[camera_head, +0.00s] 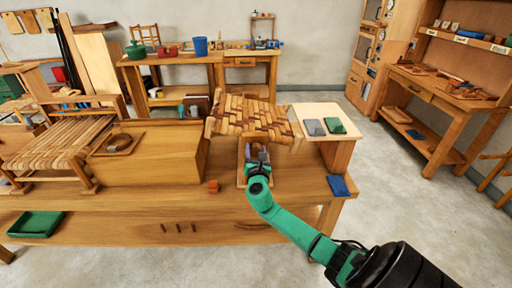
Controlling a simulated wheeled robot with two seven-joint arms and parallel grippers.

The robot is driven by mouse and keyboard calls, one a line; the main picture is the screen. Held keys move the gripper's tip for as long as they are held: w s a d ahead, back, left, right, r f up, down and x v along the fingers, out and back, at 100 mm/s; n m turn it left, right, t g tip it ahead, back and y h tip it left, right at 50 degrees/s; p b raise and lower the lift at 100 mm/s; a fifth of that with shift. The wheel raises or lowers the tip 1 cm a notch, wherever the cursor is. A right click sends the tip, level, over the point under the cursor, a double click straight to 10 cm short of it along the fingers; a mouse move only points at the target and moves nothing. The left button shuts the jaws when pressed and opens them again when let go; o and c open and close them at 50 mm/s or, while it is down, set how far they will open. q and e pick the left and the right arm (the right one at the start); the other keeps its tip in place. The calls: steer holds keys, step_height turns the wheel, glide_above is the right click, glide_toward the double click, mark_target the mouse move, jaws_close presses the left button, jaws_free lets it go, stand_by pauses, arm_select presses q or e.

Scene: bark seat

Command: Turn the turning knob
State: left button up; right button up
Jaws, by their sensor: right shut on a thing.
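My right gripper (257,158) is at the front edge of the woven bark seat, over a small wooden fixture (241,174) on the workbench. It is shut on a small part there, which looks like the turning knob; the jaws and wrist hide most of it, so its angle cannot be told. The woven seat (245,116), in light and dark brown strips, lies just behind and above the gripper. My left gripper is not in view.
The wooden workbench (190,212) has a large wooden block (150,165) and a woven stool (55,145) at left. A small orange block (213,186) lies left of the gripper, a blue piece (338,186) at right. A pale board (328,110) holds grey and green pads.

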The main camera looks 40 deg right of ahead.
steer(key=shift+w+d+r+n+p, duration=0.1)
steer(key=shift+r+n+p, duration=0.2)
steer(key=shift+n, duration=0.3)
steer(key=shift+r+n+p, duration=0.15)
steer(key=shift+n+p, duration=0.2)
steer(key=shift+n, duration=0.25)
steer(key=o, duration=1.4)
steer(key=shift+f, duration=0.1)
steer(key=shift+f+n, duration=0.2)
steer(key=shift+n, duration=0.1)
steer(key=b+v, duration=0.1)
steer(key=v, duration=1.3)
steer(key=shift+s+a, duration=0.2)
steer(key=shift+a, duration=0.05)
